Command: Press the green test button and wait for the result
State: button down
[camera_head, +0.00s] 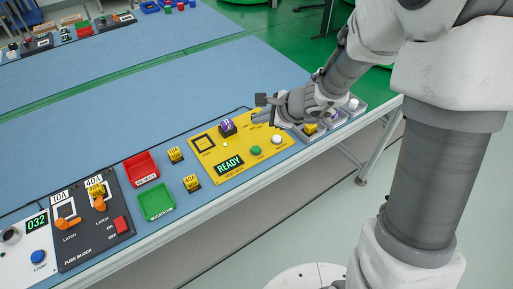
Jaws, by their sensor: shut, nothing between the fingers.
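The green button (256,150) is on the yellow test panel (215,143), right of a dark display (229,164) that reads READY in green. A white knob-like button (277,139) is just right of the green one. My gripper (263,109) is above the panel's back right part, behind and apart from the green button in the picture. It is shut and empty. Its hand hides the panel's far right corner.
Grey bins (339,119) with small blocks stand right of the panel. A red tray (141,168), a green tray (156,201) and loose yellow blocks (192,182) lie left of it. A black fuse block (92,223) is further left.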

jog(key=shift+f, duration=0.1)
jog(key=b, duration=0.6)
send_over(259, 150)
notch_tip(259, 150, down, 7)
jog(key=shift+r, duration=0.1)
jog(key=shift+f+b, duration=0.9)
jog(key=shift+b, duration=0.05)
jog(key=shift+f, duration=0.15)
dwell(0.9)
jog(key=shift+f+b, duration=0.3)
jog(key=shift+b, duration=0.35)
jog(key=shift+f+b, duration=0.4)
jog(key=shift+b, duration=0.15)
dwell(0.4)
jog(key=shift+r+p, duration=0.6)
jog(key=shift+r, duration=0.25)
